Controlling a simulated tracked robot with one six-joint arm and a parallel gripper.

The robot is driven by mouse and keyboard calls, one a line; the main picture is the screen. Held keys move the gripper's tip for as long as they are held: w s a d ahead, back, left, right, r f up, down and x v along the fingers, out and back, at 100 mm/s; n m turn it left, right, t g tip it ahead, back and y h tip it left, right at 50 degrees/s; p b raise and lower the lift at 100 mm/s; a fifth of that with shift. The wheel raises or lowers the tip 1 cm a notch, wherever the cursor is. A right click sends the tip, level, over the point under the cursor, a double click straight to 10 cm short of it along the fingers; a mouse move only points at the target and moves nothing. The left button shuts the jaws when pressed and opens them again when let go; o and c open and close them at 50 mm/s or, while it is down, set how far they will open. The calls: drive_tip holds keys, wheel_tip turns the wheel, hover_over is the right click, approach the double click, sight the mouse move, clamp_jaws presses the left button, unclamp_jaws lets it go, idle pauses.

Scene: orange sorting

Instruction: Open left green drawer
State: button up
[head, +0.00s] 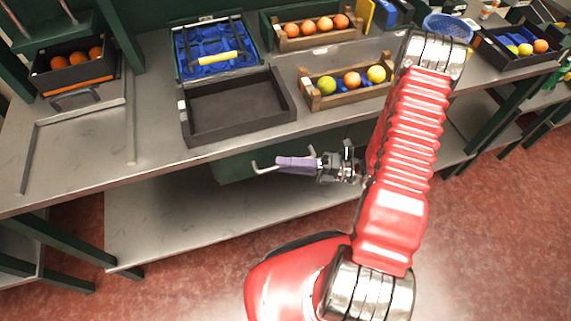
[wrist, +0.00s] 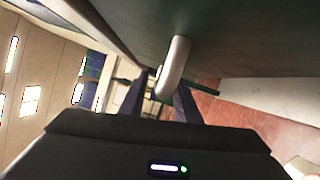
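The green drawer front (head: 232,168) is under the workbench top, in shadow. It also fills the upper part of the wrist view (wrist: 255,40) as a dark green face. Its pale bar handle (head: 265,169) sticks out, and in the wrist view the handle (wrist: 178,62) curves down between my two fingers. My gripper (head: 288,165), with purple fingers, lies across the handle in the head view; in the wrist view the gripper (wrist: 164,88) has a finger on each side of the bar. Whether the fingers press on it cannot be told. The drawer looks shut.
An empty black tray (head: 237,133) stands on the workbench above the drawer. Wooden crates of fruit (head: 346,98) and a blue-lined crate (head: 178,73) are also on the bench. A lower shelf (head: 165,225) runs beneath. The red floor in front is clear.

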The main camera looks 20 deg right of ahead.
drive_tip(key=shift+c, duration=0.2)
clamp_jaws()
drive_tip(key=shift+f, duration=0.1)
